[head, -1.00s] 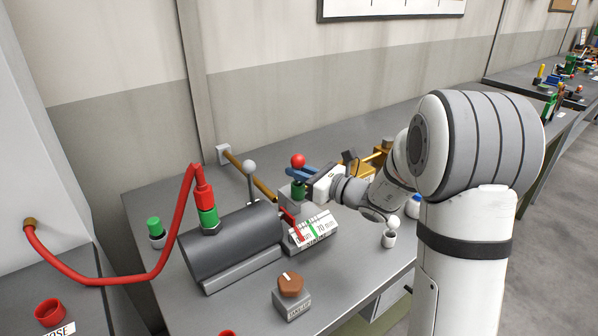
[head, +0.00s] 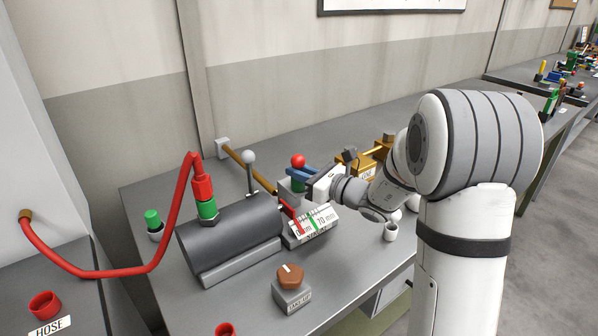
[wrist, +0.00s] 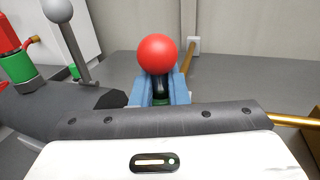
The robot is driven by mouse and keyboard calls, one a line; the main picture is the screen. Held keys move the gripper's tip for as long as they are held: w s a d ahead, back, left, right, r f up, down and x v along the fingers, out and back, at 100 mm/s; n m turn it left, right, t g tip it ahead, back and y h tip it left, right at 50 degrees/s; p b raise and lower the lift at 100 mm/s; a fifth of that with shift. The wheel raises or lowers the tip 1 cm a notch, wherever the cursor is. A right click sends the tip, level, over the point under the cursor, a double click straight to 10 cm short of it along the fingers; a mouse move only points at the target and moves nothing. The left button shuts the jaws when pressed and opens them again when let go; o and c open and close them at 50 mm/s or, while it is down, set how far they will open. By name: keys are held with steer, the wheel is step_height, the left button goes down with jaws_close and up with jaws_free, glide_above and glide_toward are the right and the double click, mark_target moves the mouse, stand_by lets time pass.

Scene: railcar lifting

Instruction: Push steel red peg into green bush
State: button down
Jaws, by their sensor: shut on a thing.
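The red peg shows its round red ball head (head: 298,160) at the bench's middle; the ball also fills the upper middle of the wrist view (wrist: 157,54). My gripper (head: 299,173) has blue fingers, shut on the peg's dark shank just under the ball, also in the wrist view (wrist: 156,88). The peg looks upright. The green bush (head: 298,186) is directly below the fingers, on a grey block (head: 289,193). In the wrist view only a sliver of green shows between the fingers. The peg's lower end is hidden, so its depth in the bush cannot be told.
A dark grey cylinder (head: 232,240) with a red hose (head: 160,250) stands left of my gripper. A lever with a grey ball (head: 249,158), a white mm gauge (head: 312,228) and a brown knob (head: 290,275) are close by. A brass rod (head: 240,163) runs behind.

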steer(key=shift+f, duration=0.15)
steer(key=c, duration=1.3)
jaws_free()
steer(key=shift+c, duration=0.2)
steer(key=v, duration=0.8)
steer(key=shift+b, duration=0.45)
steer(key=shift+a, duration=0.1)
